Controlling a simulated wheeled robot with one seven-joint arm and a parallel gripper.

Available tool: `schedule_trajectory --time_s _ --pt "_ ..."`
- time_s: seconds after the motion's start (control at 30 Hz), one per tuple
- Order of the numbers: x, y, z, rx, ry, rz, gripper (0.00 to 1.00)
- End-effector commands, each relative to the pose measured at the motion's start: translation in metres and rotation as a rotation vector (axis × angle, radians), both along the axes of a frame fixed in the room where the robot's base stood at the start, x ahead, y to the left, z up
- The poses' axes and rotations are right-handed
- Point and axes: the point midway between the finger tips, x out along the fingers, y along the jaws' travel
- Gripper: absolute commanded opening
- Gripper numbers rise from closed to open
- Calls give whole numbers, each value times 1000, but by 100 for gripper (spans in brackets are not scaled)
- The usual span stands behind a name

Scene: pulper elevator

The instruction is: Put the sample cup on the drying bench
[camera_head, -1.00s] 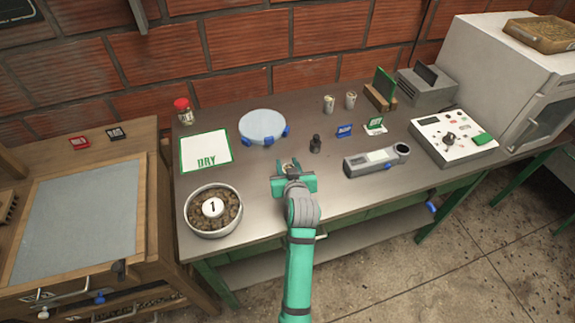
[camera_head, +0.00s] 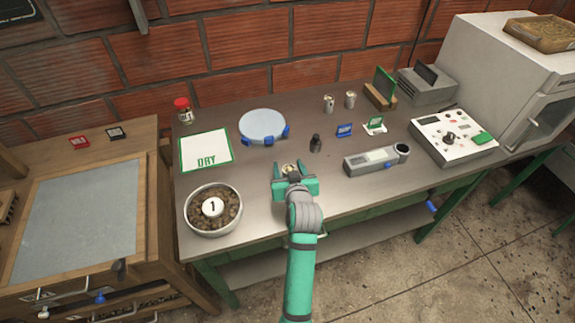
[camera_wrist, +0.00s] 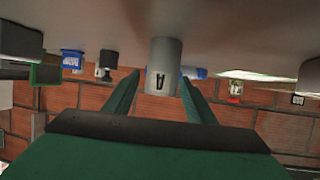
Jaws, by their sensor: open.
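A small grey sample cup marked "A" (camera_wrist: 166,58) stands between the two fingers of my gripper (camera_wrist: 160,88) in the wrist view, which shows the scene upside down. In the head view the cup (camera_head: 289,168) is mostly hidden by my gripper (camera_head: 291,171) at the front middle of the bench. The fingers are open, one on each side of the cup. I cannot tell whether either touches it. A white mat with a green border marked "DRY" (camera_head: 206,151) lies at the bench's left end, left of my gripper.
A bowl of beans marked "1" (camera_head: 213,210) stands left of my gripper, in front of the mat. A round blue-footed plate (camera_head: 263,125), a dark bottle (camera_head: 315,143) and a grey meter (camera_head: 376,161) stand around. Two similar cups (camera_head: 339,102) stand behind. A red-lidded jar (camera_head: 183,110) stands behind the mat.

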Motion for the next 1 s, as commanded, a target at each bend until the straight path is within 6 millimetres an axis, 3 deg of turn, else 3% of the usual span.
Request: schedule_trajectory --time_s 0.3,0.5,1.0 --pt "-59 -10 24 0 -1 -1 51" --pt "-84 -13 35 -1 0 0 51" --pt "-93 -15 39 0 1 0 51"
